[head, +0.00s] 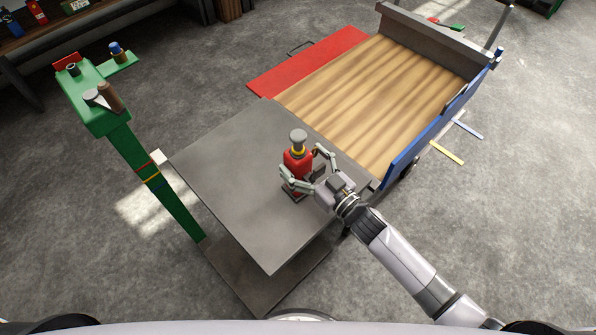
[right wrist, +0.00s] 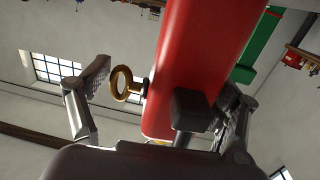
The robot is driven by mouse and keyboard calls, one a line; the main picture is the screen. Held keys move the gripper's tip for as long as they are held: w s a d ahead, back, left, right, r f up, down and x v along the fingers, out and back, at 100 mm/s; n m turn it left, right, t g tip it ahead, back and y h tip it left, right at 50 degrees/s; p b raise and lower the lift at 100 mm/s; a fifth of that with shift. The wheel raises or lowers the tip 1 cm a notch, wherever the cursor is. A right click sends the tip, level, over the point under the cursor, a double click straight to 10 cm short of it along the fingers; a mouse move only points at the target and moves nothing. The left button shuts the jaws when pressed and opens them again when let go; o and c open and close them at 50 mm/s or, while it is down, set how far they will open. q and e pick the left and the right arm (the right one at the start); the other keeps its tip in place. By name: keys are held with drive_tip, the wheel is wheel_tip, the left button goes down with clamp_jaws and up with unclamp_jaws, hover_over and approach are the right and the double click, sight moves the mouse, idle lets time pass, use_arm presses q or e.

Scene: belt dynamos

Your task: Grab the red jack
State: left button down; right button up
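The red jack (head: 297,159) stands upright on a grey table top, with a yellow collar, a grey cap and a dark base. My right gripper (head: 308,167) is open around it, one finger on each side. In the right wrist view the red body (right wrist: 193,70) rises between the fingers, close to the right finger. The left finger stands clear of it, with a brass ring (right wrist: 121,83) in the gap. Whether the right finger touches the jack I cannot tell. My left gripper is not in view.
The grey lift table (head: 235,165) is otherwise bare. Its green column (head: 150,175) stands at the left. A wooden cart bed (head: 385,95) with a blue side board (head: 425,140) adjoins the table at the upper right. A red panel (head: 308,62) lies along the bed's left side.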

drive_tip(key=c, duration=1.5)
drive_tip(key=shift+w+r, duration=0.1)
drive_tip(key=shift+r, duration=0.15)
drive_tip(key=shift+c, duration=0.2)
